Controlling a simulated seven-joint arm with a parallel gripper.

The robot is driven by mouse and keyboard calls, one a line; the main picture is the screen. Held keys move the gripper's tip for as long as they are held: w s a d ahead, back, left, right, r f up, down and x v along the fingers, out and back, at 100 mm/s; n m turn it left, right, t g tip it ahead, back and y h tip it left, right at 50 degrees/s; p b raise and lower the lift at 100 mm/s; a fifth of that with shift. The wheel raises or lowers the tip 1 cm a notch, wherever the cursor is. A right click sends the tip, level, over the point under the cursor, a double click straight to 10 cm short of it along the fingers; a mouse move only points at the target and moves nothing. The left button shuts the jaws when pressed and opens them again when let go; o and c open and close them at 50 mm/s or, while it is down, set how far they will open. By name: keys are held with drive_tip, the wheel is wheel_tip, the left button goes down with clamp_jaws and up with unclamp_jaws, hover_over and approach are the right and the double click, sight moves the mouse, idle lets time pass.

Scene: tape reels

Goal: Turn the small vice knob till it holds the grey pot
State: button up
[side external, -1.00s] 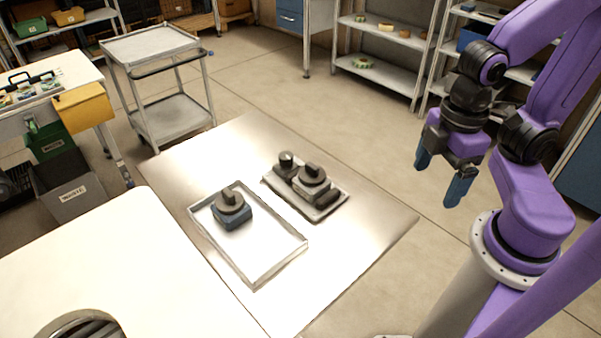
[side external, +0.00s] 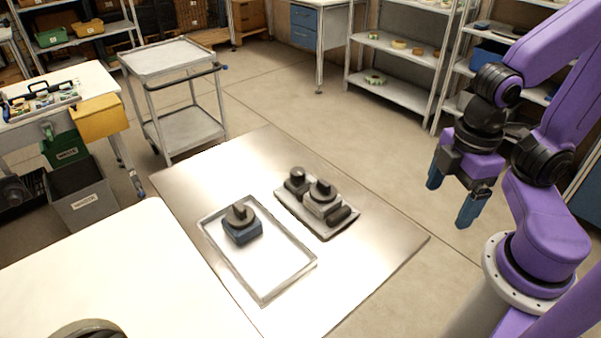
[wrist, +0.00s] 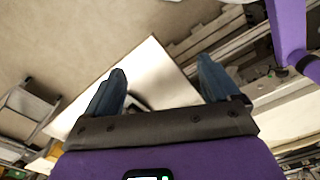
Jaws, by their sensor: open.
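I cannot tell for sure which is the small vice and which is the grey pot. My gripper (side external: 449,205) is open and empty, high to the right of both trays. Its two blue fingers stand apart in the wrist view (wrist: 163,80).
The metal sheet (side external: 380,250) is clear around the trays. A white table (side external: 120,270) borders it at lower left. A grey cart (side external: 185,125), waste bins (side external: 80,190) and shelving (side external: 395,90) stand farther back.

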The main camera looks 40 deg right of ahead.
idle(0.3)
drive_tip(key=shift+w+a, duration=0.15)
drive_tip(key=c, duration=0.6)
wheel_tip(320, 180, up, 11)
drive_tip(key=n, duration=0.2)
hover_over(298, 171)
wheel_tip(298, 171, down, 17)
drive_tip(key=shift+r, duration=0.2)
drive_tip(key=c, duration=1)
